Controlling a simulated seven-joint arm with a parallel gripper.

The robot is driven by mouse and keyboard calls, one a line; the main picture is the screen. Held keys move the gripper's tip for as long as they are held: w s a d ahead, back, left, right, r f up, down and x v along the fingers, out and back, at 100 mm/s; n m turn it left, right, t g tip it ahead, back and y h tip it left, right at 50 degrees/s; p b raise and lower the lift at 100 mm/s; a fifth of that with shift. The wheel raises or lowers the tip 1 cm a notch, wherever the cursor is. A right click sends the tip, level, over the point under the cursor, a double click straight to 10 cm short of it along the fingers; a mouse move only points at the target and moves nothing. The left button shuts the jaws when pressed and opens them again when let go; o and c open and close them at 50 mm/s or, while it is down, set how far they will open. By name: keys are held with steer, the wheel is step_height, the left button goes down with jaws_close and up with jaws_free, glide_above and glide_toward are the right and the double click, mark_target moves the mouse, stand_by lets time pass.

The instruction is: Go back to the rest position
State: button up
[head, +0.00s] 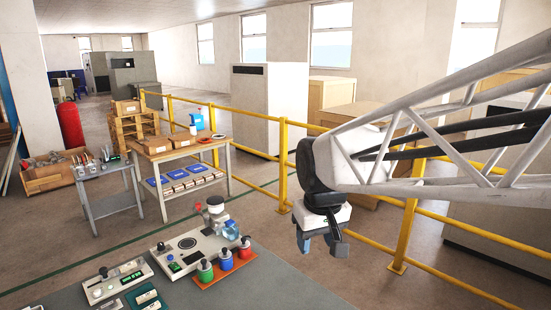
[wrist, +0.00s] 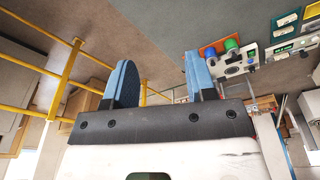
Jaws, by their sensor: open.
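My gripper (head: 319,243) hangs from the end of my white lattice arm at the right of the head view, pointing down. Its two blue-padded fingers are apart with nothing between them. In the wrist view the gripper (wrist: 160,85) shows the same open gap, with floor behind it. The gripper is in the air to the right of the grey workbench (head: 285,292) and clear of the things on it.
The bench holds a test device (head: 190,250), red, green and blue pots (head: 225,260) and a meter (head: 118,280). A yellow railing (head: 283,165) runs behind my gripper. A wooden-topped table (head: 180,150) with boxes and a grey side table (head: 105,170) stand further back.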

steer(key=s+d+f+m, duration=0.2)
steer(key=s+d, duration=0.3)
steer(key=s, duration=0.3)
steer(key=s+d+f+m, duration=0.1)
steer(key=s+d+f, duration=0.2)
steer(key=s+d, duration=0.2)
steer(key=s, duration=0.3)
steer(key=shift+s+m+t, duration=0.2)
steer(key=shift+m+t, duration=0.1)
steer(key=shift+m, duration=0.1)
steer(key=shift+w+r+h, duration=0.15)
steer(key=shift+h, duration=0.15)
stand_by(0.9)
